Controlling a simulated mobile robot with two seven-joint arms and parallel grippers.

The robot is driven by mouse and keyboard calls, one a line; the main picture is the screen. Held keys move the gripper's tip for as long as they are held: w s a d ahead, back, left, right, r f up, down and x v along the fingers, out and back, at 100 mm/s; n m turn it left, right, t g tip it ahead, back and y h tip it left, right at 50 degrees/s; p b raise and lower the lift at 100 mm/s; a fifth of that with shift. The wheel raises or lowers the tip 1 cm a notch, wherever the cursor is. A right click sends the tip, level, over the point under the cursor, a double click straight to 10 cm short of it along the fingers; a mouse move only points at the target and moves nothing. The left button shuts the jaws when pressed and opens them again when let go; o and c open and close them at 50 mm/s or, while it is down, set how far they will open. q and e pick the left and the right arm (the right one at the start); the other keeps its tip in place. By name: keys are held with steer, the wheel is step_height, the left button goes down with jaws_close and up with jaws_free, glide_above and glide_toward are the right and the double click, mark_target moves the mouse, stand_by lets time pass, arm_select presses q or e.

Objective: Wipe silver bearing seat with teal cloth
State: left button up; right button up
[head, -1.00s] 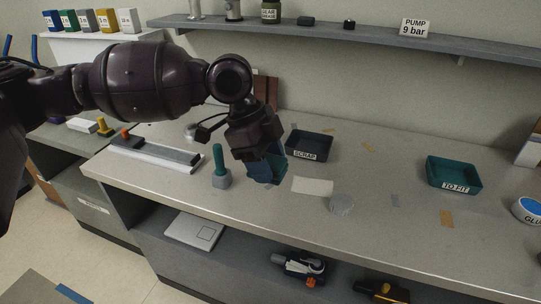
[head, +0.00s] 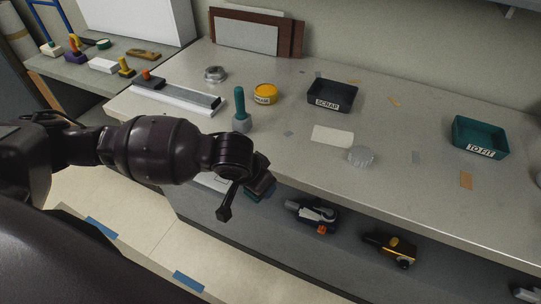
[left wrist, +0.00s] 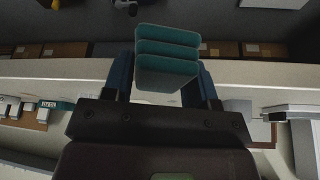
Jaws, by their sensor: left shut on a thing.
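A folded teal cloth (left wrist: 168,50) is pinched between the blue fingers of my left gripper (left wrist: 165,78). A silver ring-shaped part (head: 215,74) sits at the back left of the bench, apart from the gripper. A pale grey round piece (head: 361,156) lies nearer, right of the gripper. I cannot tell for sure which one is the bearing seat. My right gripper is not in view.
Power tools (head: 312,215) lie on the shelf below. A white card (head: 332,135) lies mid-bench.

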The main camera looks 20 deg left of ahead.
arm_select(q)
steer(key=f+n, duration=0.2)
steer(key=f, duration=0.1)
steer(key=s+a+f+n+y, duration=0.1)
steer(key=shift+f, duration=0.25)
steer(key=shift+f+n, duration=0.25)
steer(key=shift+n, duration=0.15)
steer(key=shift+w+d+r, duration=0.1)
steer(key=shift+d, duration=0.15)
